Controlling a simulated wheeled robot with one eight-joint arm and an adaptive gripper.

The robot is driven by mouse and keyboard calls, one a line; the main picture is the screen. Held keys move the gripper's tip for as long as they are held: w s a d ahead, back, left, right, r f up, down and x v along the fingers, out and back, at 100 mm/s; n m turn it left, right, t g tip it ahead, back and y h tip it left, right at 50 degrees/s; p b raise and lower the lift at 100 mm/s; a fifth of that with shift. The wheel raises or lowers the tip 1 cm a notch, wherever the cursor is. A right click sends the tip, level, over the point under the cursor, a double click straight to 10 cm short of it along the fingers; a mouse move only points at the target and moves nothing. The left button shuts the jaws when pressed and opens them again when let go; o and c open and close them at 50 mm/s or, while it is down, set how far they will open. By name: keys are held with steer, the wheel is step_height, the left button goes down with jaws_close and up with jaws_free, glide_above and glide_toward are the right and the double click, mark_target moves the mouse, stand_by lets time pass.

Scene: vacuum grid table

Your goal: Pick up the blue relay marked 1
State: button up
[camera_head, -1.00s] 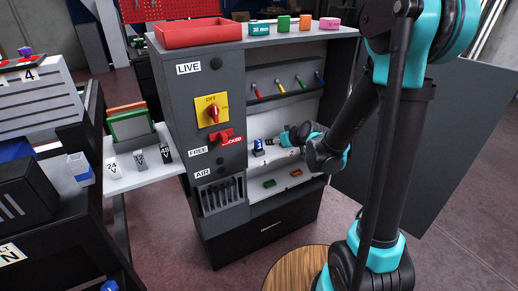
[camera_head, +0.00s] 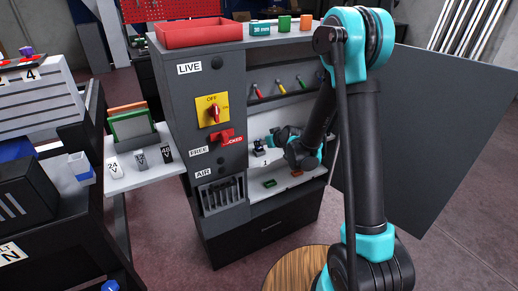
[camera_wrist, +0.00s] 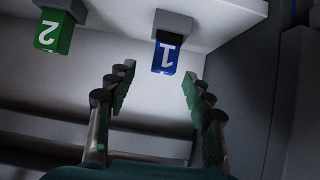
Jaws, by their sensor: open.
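The blue relay marked 1 (camera_wrist: 165,58) sits in a grey socket in the wrist view, ahead of and between my fingertips. In the head view it is a small dark-blue block (camera_head: 259,148) inside the cabinet, above a label 1. My gripper (camera_wrist: 158,80) is open and empty; its two fingers frame the relay from a short distance, apart from it.
A green relay marked 2 (camera_wrist: 54,32) is at the upper left of the wrist view. A green block (camera_head: 270,183) and an orange block (camera_head: 296,173) lie on the cabinet's lower ledge. The cabinet's left wall (camera_head: 185,120) and open door (camera_head: 430,140) flank my arm.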

mark_target(259, 148)
steer(key=x, duration=0.4)
steer(key=shift+w+a+f, duration=0.1)
steer(key=shift+w+a, duration=0.1)
steer(key=shift+a, duration=0.25)
steer(key=shift+c, duration=0.4)
jaws_close()
